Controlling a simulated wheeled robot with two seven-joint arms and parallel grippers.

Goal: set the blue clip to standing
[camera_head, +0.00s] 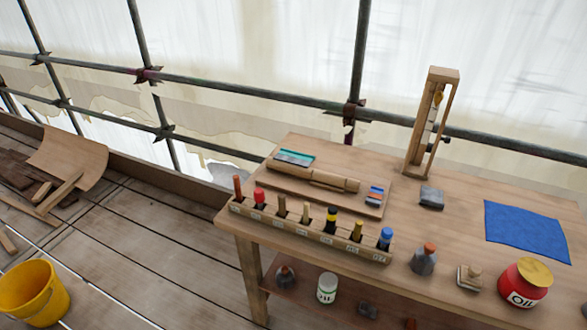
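On the wooden board (268,182) on the bench, small coloured pieces lie at its right end. One is a small blue piece (376,188), beside a reddish piece (375,196). This blue piece may be the blue clip, but it is too small to make out its shape or tell whether it lies or stands. Neither of my grippers is in view.
A slotted rack (310,231) of tools runs along the bench front. A tall wooden frame (412,130) stands behind. A grey block (431,197), blue cloth (527,230), grey bottle (423,261) and red oil pot (525,284) are right. A yellow bucket (35,293) is on the floor.

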